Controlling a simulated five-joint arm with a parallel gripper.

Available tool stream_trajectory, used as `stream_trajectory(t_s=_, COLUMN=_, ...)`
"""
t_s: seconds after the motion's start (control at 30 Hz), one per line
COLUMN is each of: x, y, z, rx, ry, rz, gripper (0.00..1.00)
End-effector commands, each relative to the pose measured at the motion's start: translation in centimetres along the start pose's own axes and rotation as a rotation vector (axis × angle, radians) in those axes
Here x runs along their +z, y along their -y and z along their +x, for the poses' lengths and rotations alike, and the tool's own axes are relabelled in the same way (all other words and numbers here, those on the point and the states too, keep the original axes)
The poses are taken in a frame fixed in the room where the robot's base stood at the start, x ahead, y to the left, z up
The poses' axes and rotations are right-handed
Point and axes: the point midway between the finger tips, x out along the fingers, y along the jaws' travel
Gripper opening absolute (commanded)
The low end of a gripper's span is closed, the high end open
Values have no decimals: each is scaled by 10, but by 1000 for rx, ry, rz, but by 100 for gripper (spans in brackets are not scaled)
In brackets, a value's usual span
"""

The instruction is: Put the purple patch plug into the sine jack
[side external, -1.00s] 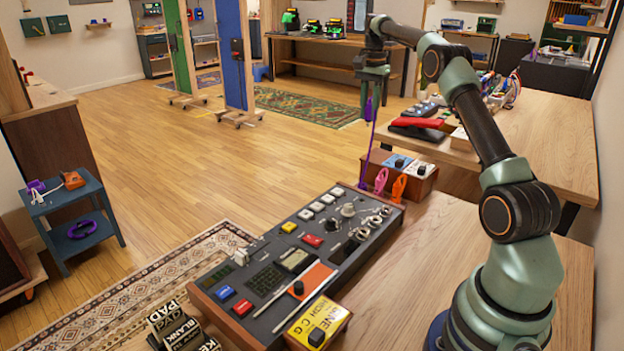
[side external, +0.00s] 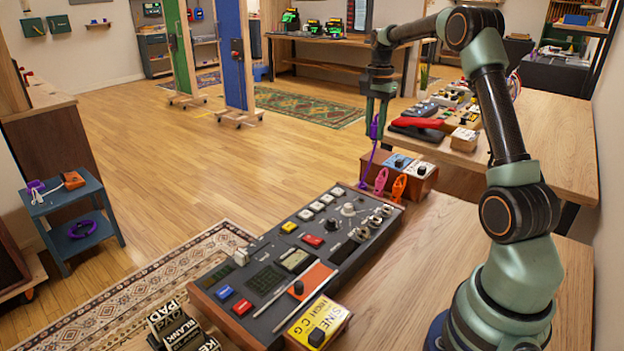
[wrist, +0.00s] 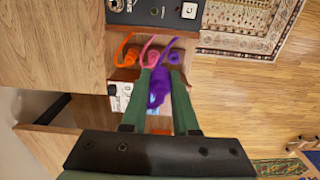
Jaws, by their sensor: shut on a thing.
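My gripper (side external: 377,108) is shut on the purple patch plug (side external: 374,128) and holds it in the air beyond the far end of the dark console. The purple cord runs down from the plug towards the console's far edge. In the wrist view the plug (wrist: 159,86) sits between the green fingers, partly covered by them.
A pink plug (side external: 381,180) and an orange plug (side external: 398,187) stand at the console's far end. A wooden box with blue and white tops (side external: 411,168) is just behind them. A second table (side external: 545,130) holds a red item and other gear. Bare tabletop lies right of the console.

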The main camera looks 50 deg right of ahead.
Motion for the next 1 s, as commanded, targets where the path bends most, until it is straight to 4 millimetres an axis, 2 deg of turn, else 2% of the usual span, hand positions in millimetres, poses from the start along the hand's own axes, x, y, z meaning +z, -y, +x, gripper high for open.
stream_trajectory(t_s=0.4, x=51, y=-62, z=36, rx=0, ry=0, rz=0, gripper=0)
stream_trajectory(t_s=0.6, x=70, y=-86, z=50, rx=0, ry=0, rz=0, gripper=0)
stream_trajectory(t_s=0.8, x=78, y=-96, z=58, rx=0, ry=0, rz=0, gripper=0)
stream_trajectory(t_s=1.0, x=78, y=-97, z=68, rx=2, ry=2, rz=0, gripper=0)
